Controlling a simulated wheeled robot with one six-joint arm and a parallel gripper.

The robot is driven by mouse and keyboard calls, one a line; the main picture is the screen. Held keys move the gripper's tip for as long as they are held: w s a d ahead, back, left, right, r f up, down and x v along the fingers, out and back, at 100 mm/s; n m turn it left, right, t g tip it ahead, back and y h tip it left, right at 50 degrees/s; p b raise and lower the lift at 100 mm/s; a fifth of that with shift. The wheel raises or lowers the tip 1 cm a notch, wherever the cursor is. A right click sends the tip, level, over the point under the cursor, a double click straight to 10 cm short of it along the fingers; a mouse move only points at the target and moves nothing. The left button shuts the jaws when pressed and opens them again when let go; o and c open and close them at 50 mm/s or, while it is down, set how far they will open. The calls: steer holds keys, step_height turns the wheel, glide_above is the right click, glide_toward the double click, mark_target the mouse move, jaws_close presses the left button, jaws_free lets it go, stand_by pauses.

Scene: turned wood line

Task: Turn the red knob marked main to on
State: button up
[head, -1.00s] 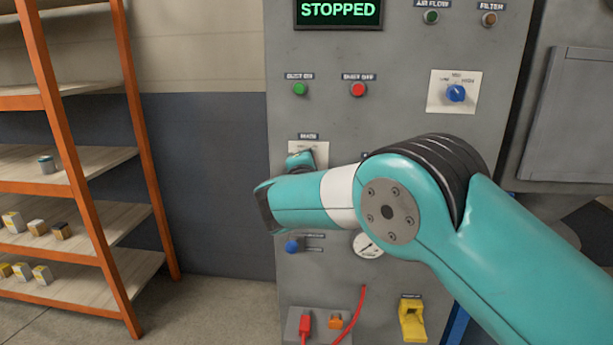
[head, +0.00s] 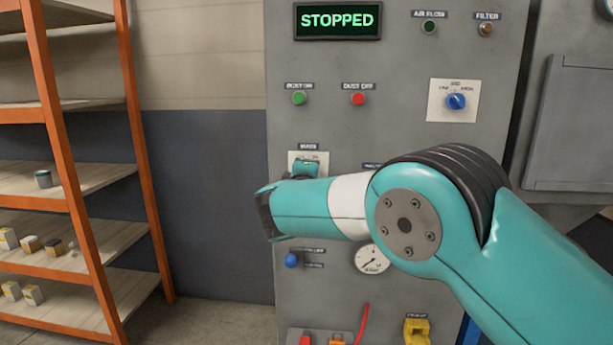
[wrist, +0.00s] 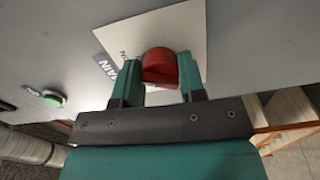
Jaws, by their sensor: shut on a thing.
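The red knob (wrist: 158,68) sits on a white plate (wrist: 150,38) beside the MAIN label (wrist: 106,67) in the wrist view. My gripper (wrist: 160,84) has one finger on each side of the knob and is shut on it. In the head view my gripper (head: 304,168) is at the plate under the MAIN label (head: 308,147), and my arm hides the knob there. The knob's exact pointer direction cannot be told. The display (head: 338,20) at the top of the panel reads STOPPED.
Green (head: 299,98) and red (head: 358,98) dust buttons are above the plate. A blue LOW/HIGH knob (head: 456,101) is to the right. Orange-framed shelves (head: 73,185) stand at the left.

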steer(key=shift+f, duration=0.1)
steer(key=o, duration=0.9)
steer(key=s+b, duration=0.1)
steer(key=s, duration=0.4)
steer(key=s+b, duration=0.1)
steer(key=s, duration=0.5)
steer(key=s+b, duration=0.1)
steer(key=s, duration=0.5)
steer(key=shift+s+a, duration=0.2)
steer(key=shift+a, duration=0.1)
